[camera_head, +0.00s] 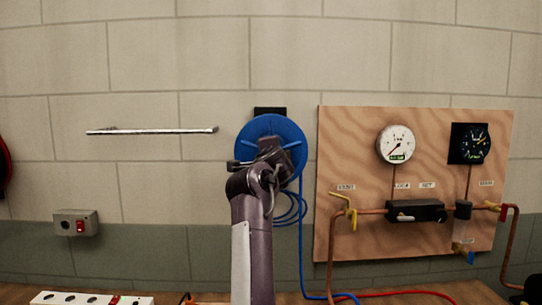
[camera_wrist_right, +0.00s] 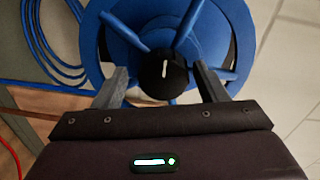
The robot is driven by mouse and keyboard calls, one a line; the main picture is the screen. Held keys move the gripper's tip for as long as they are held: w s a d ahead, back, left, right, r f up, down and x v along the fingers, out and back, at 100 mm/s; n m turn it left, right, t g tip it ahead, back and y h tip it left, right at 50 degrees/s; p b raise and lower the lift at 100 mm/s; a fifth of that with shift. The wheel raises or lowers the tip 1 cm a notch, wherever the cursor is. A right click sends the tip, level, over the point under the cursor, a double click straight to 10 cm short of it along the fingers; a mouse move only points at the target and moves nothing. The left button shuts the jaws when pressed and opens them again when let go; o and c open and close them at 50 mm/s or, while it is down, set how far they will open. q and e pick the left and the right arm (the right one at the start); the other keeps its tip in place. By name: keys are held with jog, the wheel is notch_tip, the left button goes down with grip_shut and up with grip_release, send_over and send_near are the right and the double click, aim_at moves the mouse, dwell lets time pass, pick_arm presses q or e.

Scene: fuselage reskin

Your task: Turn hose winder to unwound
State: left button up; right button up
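The hose winder (camera_head: 256,126) is a blue reel on the wall, with blue hose (camera_head: 301,240) hanging from it. My right arm covers its lower middle in the head view. In the right wrist view the blue reel (camera_wrist_right: 238,25) fills the upper middle, with blue spokes around a black hub knob (camera_wrist_right: 162,72) that bears a white mark. My right gripper (camera_wrist_right: 162,84) is open, its two fingers standing apart on either side of the knob. I cannot tell whether the fingers touch it. My left gripper is not in view.
A wooden panel (camera_head: 360,125) right of the winder carries a white gauge (camera_head: 396,144), a dark gauge (camera_head: 476,144) and copper pipes (camera_head: 333,240). A metal bar (camera_head: 153,131) and a switch box (camera_head: 76,223) are on the wall at left. A power strip (camera_head: 92,299) lies at lower left.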

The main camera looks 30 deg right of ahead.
jog(key=shift+r, duration=0.15)
jog(key=b+v, duration=0.2)
jog(key=v, duration=0.5)
jog(key=shift+s+a, duration=0.2)
jog(key=shift+s, duration=0.15)
